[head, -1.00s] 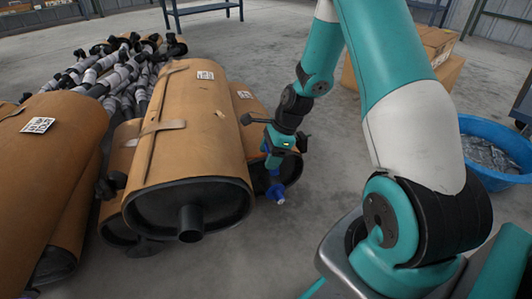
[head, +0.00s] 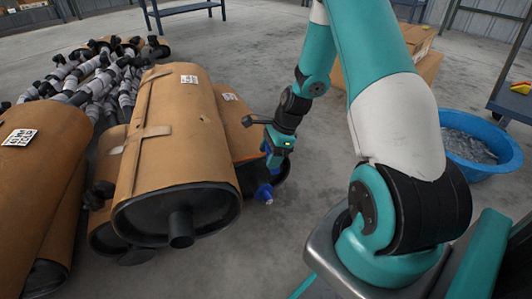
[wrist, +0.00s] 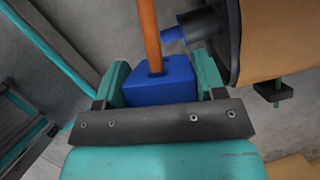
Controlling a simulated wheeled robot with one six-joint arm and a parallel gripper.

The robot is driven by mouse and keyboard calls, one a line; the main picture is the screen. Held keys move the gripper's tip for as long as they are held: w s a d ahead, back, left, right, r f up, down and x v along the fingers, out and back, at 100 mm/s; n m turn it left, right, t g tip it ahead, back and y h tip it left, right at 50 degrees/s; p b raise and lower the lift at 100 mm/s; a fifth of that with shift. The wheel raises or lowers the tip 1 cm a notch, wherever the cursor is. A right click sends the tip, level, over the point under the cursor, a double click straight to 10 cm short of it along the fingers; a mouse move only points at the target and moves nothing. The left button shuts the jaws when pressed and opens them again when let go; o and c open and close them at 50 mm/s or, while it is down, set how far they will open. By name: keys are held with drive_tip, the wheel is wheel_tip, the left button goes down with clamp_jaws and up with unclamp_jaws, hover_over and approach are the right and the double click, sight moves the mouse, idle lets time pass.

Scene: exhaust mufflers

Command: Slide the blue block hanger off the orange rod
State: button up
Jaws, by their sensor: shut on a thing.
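The blue block hanger (wrist: 160,84) sits between the two teal fingers of my gripper (wrist: 160,88) in the wrist view. The gripper is shut on it, a finger on each side. The orange rod (wrist: 150,32) runs down from the top edge of that view to the block's upper face and is still in it. How deep it goes is hidden. In the head view my gripper (head: 273,160) hangs just right of the muffler stack.
Large tan mufflers (head: 180,130) lie stacked on the left. A blue plug (head: 264,193) sits low beside the gripper, at a muffler's dark pipe end (wrist: 205,25) close to the rod. A blue tub (head: 507,160) and cardboard boxes (head: 425,65) stand at right. Floor between is clear.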

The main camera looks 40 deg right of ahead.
drive_tip(key=shift+s+d+p, duration=0.3)
drive_tip(key=shift+s+d, duration=0.05)
drive_tip(key=shift+d, duration=0.3)
drive_tip(key=shift+s+d+p, duration=0.25)
drive_tip(key=shift+s+d, duration=0.05)
drive_tip(key=shift+d, duration=0.35)
